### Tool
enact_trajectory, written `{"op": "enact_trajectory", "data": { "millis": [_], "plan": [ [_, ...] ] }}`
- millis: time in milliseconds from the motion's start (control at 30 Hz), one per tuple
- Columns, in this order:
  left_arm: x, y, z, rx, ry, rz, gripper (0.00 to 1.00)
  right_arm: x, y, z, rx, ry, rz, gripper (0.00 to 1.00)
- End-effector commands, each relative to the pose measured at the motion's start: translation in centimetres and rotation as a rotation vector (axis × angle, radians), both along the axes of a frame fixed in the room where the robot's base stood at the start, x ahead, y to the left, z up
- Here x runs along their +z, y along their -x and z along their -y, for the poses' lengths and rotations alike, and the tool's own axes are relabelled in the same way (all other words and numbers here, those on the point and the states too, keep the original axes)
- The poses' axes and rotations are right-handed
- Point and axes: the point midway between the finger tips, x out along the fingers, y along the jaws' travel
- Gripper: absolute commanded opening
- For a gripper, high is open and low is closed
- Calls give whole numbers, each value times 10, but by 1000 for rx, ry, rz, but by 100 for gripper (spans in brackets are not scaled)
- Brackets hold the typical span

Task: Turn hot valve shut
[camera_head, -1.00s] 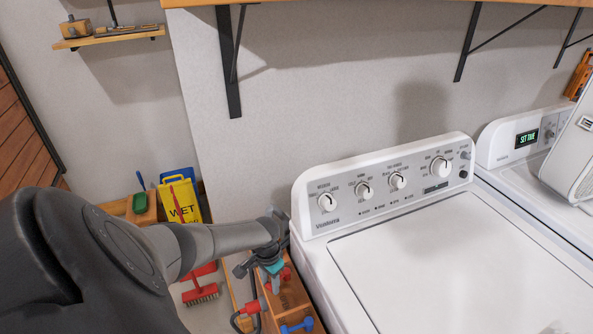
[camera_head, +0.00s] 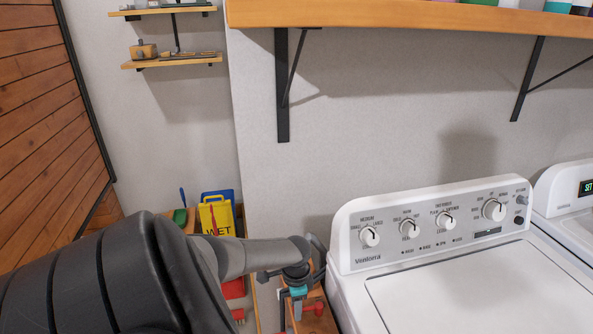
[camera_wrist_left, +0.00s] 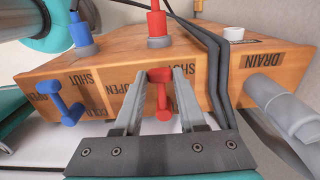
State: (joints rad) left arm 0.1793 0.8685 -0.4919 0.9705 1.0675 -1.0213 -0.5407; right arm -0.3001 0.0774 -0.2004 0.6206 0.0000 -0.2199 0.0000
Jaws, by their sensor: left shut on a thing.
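The hot valve is a red handle (camera_wrist_left: 161,98) on the front face of a wooden box (camera_wrist_left: 225,60), in the left wrist view. The box is lettered OPEN and SHUT beside the handle. My left gripper (camera_wrist_left: 158,80) has one finger on each side of the red handle and is shut on it. The handle hangs roughly straight down in that view. In the head view my left gripper (camera_head: 297,290) is low beside the washing machine (camera_head: 350,270), and the handle is mostly hidden. My right gripper is not in view.
A blue valve handle (camera_wrist_left: 64,104) is left of the red one. Black hoses (camera_wrist_left: 213,60) and a grey drain pipe (camera_wrist_left: 285,105) stand to the right. A wooden shelf (camera_head: 400,16) crosses above. A yellow wet-floor sign (camera_head: 216,216) stands behind my arm.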

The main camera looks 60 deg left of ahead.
Motion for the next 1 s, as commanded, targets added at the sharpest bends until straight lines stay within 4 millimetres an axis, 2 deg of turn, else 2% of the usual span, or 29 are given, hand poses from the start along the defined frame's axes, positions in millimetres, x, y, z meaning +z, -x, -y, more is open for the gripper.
{"op": "enact_trajectory", "data": {
  "millis": [267,300,533,833,1000],
  "plan": [
    [1,-1,-2,-8,-5,1,0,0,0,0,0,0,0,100],
    [1,0,-2,-8,-5,1,42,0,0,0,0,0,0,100],
    [1,0,-1,-5,-3,0,68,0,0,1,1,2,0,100],
    [1,0,-1,-4,-2,0,70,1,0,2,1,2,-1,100],
    [16,0,-1,-4,-3,0,70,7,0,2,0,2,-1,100]
  ]
}}
